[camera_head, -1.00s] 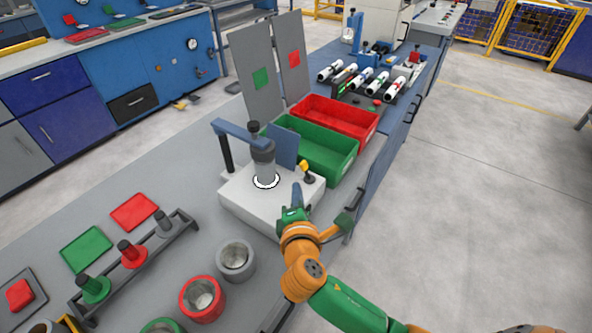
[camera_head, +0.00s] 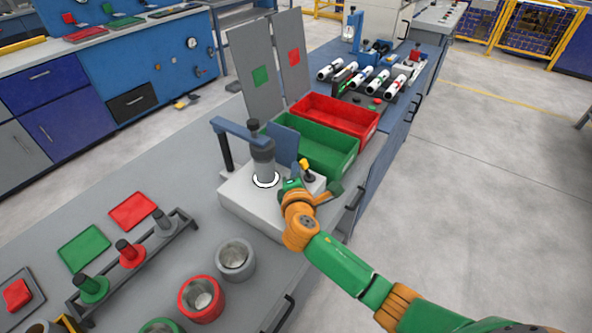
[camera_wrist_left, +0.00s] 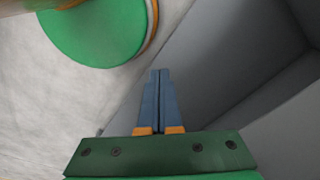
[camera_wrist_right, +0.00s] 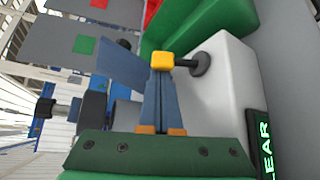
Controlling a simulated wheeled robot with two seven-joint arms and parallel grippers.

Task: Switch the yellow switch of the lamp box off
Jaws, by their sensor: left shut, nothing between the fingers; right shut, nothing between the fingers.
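The lamp box (camera_head: 246,204) is a white box on the bench with a grey cylinder and a glowing white ring on top. Its yellow switch (camera_head: 304,165) is a yellow cap on a dark lever at the box's right side. My right gripper (camera_head: 294,170) is shut and empty, its tips right beside the yellow cap. In the right wrist view the yellow switch (camera_wrist_right: 162,61) lies just beyond the tips of the right gripper (camera_wrist_right: 160,76); I cannot tell whether they touch. My left gripper (camera_wrist_left: 157,74) is shut and empty, seen only in its own wrist view.
A green bin (camera_head: 335,160) and a red bin (camera_head: 350,118) stand behind the box. A blue-grey arm (camera_head: 238,130) overhangs the box. A peg rack (camera_head: 140,262) and a red ring (camera_head: 201,298) are at the front left. The floor at right is clear.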

